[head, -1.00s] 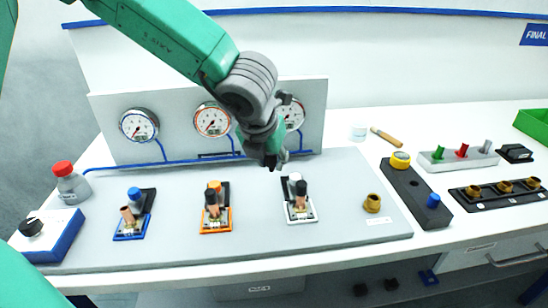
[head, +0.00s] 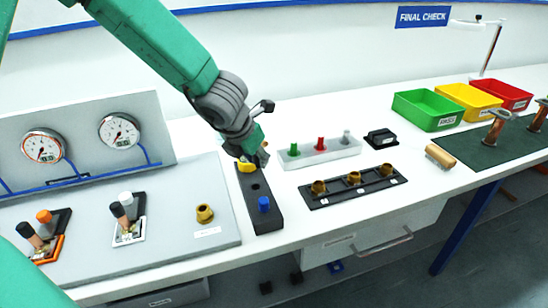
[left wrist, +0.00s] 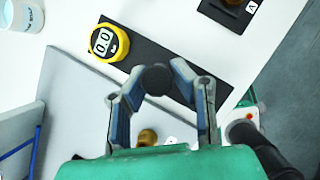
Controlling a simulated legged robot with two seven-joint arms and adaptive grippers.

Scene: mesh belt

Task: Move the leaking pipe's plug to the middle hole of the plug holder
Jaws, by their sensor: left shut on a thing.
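My left gripper (head: 261,157) is over the work table, above the dark bar with the yellow meter. In the left wrist view its fingertips (left wrist: 160,80) are shut on a dark round plug (left wrist: 158,78). The plug is hard to make out in the head view. A black rack with three brass sockets (head: 335,195), which looks like the plug holder, lies on the table to the right of the gripper. Its middle socket (head: 353,178) looks empty.
The dark bar (head: 268,223) carries a yellow meter (left wrist: 109,42) and a blue knob (head: 264,204). A white block (head: 318,154) with green, red and grey pegs stands behind the rack. A lone brass fitting (head: 205,213) sits on the grey panel. Coloured bins (head: 427,110) stand at back right.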

